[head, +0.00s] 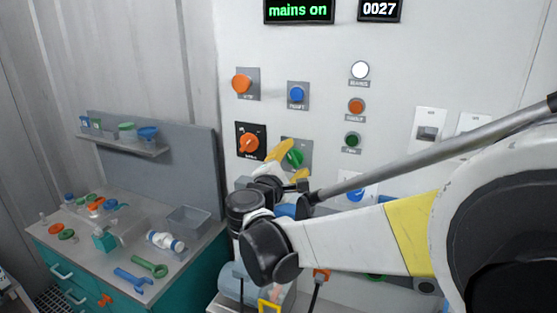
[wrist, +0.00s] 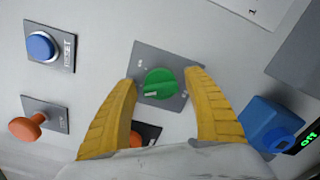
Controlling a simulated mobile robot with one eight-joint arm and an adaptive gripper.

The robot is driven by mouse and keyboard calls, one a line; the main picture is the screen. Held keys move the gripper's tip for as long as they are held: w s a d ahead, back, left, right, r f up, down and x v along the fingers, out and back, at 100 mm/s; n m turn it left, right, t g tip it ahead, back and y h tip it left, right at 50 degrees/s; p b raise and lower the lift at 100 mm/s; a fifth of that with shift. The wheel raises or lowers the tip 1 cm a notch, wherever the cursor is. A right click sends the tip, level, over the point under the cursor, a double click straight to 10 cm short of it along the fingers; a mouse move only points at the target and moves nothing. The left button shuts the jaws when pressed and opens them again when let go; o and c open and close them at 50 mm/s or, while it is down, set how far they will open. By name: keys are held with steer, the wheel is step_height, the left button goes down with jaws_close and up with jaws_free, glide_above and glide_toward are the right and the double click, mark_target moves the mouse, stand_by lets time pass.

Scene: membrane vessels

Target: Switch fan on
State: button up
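A green rotary knob (wrist: 160,84) sits on a grey square plate on the panel. A pale mark shows on its lower left side in the wrist view, and its plate lettering is too small to read. In the head view the knob (head: 294,158) is partly covered by my gripper (head: 291,161). In the wrist view my gripper (wrist: 161,79) is open, with one yellow finger on each side of the knob. Whether the fingers touch it I cannot tell. A dark green lamp (head: 352,139), with a small label below it, looks unlit.
An orange rotary knob (head: 249,142) is just left of the green one. Above are an orange mushroom button (head: 242,84) and a blue button (head: 297,94). A white lamp (head: 360,70) is bright. A display (head: 299,10) reads "mains on". A cluttered bench (head: 100,262) stands left.

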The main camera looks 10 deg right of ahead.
steer(key=c, duration=1)
steer(key=shift+o, duration=0.2)
steer(key=shift+m, duration=0.3)
steer(key=m, duration=0.5)
steer(key=shift+m, duration=0.3)
steer(key=m, duration=0.5)
steer(key=shift+f+m, duration=0.15)
steer(key=shift+m, duration=0.15)
steer(key=o, duration=1.2)
